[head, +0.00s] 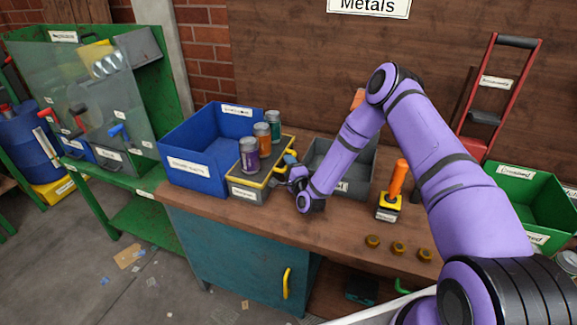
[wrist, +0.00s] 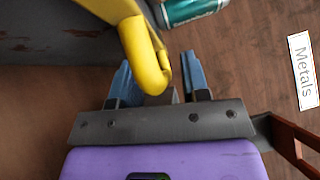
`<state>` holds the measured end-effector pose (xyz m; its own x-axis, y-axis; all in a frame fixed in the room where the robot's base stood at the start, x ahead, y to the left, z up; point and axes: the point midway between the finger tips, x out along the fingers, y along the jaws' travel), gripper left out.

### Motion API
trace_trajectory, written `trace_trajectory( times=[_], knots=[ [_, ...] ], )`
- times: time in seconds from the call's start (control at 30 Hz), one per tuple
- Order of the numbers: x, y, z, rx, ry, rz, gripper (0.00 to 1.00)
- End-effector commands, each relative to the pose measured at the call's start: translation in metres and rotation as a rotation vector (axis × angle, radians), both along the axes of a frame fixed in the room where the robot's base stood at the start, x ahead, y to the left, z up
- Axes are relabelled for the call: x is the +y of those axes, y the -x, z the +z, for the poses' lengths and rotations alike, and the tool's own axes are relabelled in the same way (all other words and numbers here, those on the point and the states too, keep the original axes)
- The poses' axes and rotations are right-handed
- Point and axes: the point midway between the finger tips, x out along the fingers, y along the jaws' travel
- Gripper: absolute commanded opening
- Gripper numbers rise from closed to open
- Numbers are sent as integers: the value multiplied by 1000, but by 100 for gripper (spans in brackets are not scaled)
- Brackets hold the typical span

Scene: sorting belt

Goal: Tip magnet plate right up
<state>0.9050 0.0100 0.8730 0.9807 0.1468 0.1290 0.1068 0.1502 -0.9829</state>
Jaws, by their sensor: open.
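The magnet plate (head: 267,167) is a dark flat top with yellow edges, lying level on a labelled grey box. Three cans stand upright on it: purple (head: 249,155), orange (head: 262,138) and teal (head: 273,124). The teal can also shows at the top of the wrist view (wrist: 192,9). A yellow handle (wrist: 147,62) sticks out from the plate's right side. My gripper (wrist: 157,75) is open at the plate's right side, with the handle's end between its blue fingers. I cannot tell whether either finger touches the handle.
A blue bin (head: 196,160) stands left of the plate and a grey bin (head: 355,165) behind my gripper to the right. An orange-handled yellow block (head: 389,205) and several small brass discs (head: 398,248) sit on the wooden bench (head: 225,207). A green bin (head: 535,195) is far right.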

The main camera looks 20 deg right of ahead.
Motion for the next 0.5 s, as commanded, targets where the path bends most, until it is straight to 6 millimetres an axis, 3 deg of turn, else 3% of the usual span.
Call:
trace_trajectory(
  times=[0.17, 0.37, 0.5],
  knots=[
    [0, 0, 0, 0, 0, 0, 42],
    [0, 0, 0, 0, 0, 0, 0],
    [0, 0, 0, 0, 0, 0, 0]
  ],
)
